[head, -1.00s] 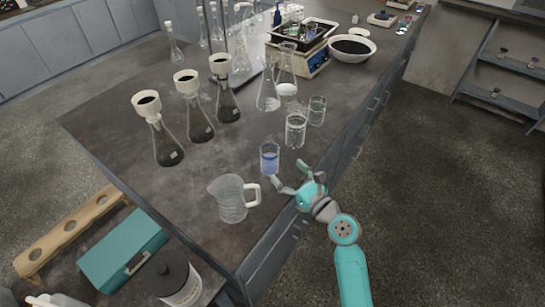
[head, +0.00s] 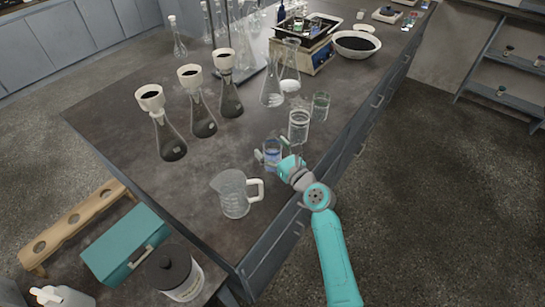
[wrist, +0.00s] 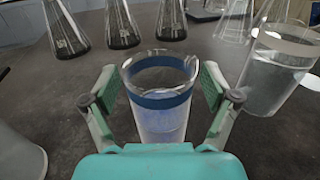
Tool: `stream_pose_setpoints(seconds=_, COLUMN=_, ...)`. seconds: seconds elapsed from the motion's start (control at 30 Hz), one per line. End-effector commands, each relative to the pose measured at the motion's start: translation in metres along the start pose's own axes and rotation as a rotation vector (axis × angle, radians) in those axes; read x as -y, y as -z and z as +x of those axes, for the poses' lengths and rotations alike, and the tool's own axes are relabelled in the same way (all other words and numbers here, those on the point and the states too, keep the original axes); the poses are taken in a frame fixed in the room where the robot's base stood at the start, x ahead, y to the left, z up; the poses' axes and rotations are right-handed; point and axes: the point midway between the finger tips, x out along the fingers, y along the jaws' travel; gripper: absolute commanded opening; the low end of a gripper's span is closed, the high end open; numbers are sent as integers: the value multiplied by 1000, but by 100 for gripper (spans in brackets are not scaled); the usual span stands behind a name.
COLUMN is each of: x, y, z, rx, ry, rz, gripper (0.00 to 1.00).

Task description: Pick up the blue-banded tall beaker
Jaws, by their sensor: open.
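The blue-banded tall beaker (head: 272,153) stands upright on the bench near its right edge. In the wrist view the beaker (wrist: 160,112) is clear glass with a blue band below the rim and bluish contents. My gripper (wrist: 160,88) is open, with one finger on each side of the beaker. A gap shows between each finger pad and the glass. In the head view my gripper (head: 272,147) reaches in from the right at the beaker, and partly hides it.
A white-banded beaker (wrist: 275,72) stands close on the right; it also shows in the head view (head: 298,126). A handled jug (head: 233,195) stands in front. Flasks with funnels (head: 170,140) stand to the left. A further beaker (head: 320,106) stands behind.

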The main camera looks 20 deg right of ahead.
Motion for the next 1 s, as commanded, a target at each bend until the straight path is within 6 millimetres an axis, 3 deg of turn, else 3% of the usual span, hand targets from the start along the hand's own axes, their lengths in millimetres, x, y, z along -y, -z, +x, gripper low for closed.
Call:
stream_pose_setpoints(seconds=0.17, x=0, y=0, z=0, rx=0, ry=0, rz=0, gripper=84)
stream_pose_setpoints(seconds=0.4, x=0, y=0, z=0, rx=-1, ry=0, rz=0, gripper=24)
stream_pose_setpoints(seconds=0.47, x=0, y=0, z=0, rx=-1, ry=0, rz=0, gripper=13)
stream_pose_setpoints(seconds=1.0, x=0, y=-8, z=0, rx=1, ry=0, rz=-2, gripper=13)
